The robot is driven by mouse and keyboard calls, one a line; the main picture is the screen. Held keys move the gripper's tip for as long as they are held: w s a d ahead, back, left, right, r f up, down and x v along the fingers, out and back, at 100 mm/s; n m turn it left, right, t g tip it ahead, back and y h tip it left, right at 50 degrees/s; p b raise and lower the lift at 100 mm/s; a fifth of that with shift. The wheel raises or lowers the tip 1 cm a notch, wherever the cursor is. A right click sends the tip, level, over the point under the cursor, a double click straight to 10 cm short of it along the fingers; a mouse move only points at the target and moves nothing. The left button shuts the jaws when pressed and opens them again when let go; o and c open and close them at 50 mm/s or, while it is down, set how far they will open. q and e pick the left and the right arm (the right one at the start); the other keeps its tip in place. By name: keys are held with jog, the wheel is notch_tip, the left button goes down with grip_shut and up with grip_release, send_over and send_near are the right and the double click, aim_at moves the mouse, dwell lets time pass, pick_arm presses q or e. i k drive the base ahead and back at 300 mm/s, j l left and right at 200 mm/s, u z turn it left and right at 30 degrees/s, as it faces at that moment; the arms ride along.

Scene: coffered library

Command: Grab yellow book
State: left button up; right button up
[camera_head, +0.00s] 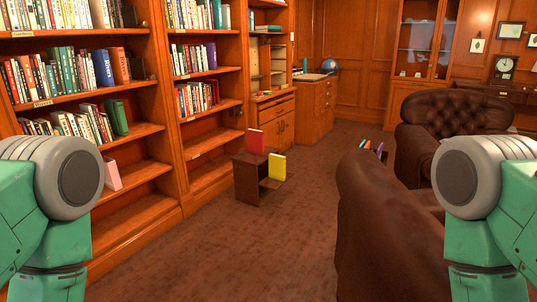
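A yellow book (277,167) stands upright on the right, lower part of a small dark wooden step shelf (247,181) on the carpet, some way ahead near the middle of the view. A red book (255,141) stands on the higher part of the same shelf, just left of the yellow one. My two arms show at the left and right edges of the picture, well apart from the books. Neither gripper is in view.
Tall bookcases (133,172) line the left side. A brown leather armchair (385,225) fills the right foreground, with another armchair (452,115) behind it. Open carpet (235,250) lies between the bookcases and the near chair, in front of the small shelf.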

aim_at(277, 163)
jog(key=i+j+u, duration=0.1)
jog(key=i+j, duration=0.15)
jog(key=i, duration=0.15)
jog(key=i+j+u, duration=0.1)
jog(key=i+j, duration=0.15)
jog(key=i, duration=0.2)
jog(key=i+j+u, duration=0.1)
jog(key=i, duration=0.35)
jog(key=i+j+u, duration=0.1)
jog(key=i+j, duration=0.2)
jog(key=i, duration=0.15)
jog(key=i+l+z, duration=0.15)
jog(key=i+z, duration=0.2)
jog(key=i, duration=0.4)
jog(key=i+z, duration=0.3)
jog(key=i, duration=0.4)
jog(key=i+j+z, duration=0.35)
jog(key=i, duration=0.4)
jog(key=i+l+u, duration=0.2)
jog(key=i+l, duration=0.95)
jog(key=l, duration=0.15)
